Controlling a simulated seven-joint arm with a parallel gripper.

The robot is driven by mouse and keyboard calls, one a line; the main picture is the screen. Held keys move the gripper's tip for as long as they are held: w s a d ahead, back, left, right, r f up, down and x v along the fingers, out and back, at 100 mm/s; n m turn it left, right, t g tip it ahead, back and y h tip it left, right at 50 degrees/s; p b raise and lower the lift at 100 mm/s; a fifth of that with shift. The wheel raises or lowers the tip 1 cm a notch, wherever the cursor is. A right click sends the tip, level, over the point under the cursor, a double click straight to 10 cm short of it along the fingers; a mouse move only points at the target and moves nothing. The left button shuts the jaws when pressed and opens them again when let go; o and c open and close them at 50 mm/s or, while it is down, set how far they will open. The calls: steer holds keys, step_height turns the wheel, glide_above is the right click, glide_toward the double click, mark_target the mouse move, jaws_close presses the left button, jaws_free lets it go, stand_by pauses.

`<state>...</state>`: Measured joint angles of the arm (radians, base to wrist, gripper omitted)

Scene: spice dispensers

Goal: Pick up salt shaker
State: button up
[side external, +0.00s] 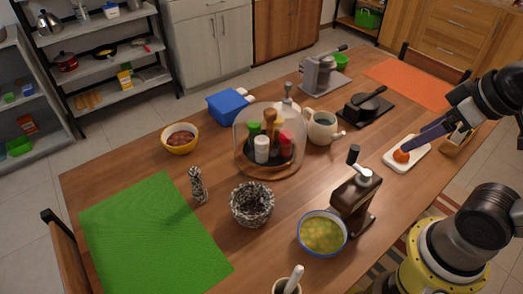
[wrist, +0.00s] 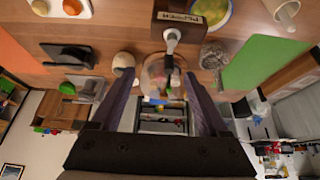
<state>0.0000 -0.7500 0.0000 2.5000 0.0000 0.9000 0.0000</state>
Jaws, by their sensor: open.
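I cannot tell for certain which item is the salt shaker. A white-capped bottle (side external: 261,149) stands with several coloured-cap dispensers under a clear dome on a round wooden base (side external: 268,172). A dark brown mill (side external: 356,197) stands at the front; its label reads "PEPPER" in the wrist view (wrist: 190,14). My gripper (side external: 412,146) is open and empty at the right, appearing over a white tray in the side view. In the wrist view, the dome shows between and beyond my fingers (wrist: 160,76).
A white tray (side external: 420,151) with an orange item lies at the right. A soup bowl (side external: 322,233), stone mortar (side external: 252,204), speckled pestle (side external: 198,186), teapot (side external: 321,127) and blue box (side external: 229,106) crowd the wooden table. The green mat (side external: 150,235) is clear.

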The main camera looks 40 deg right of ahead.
steer(key=shift+c, duration=0.2)
steer(key=shift+c, duration=1.2)
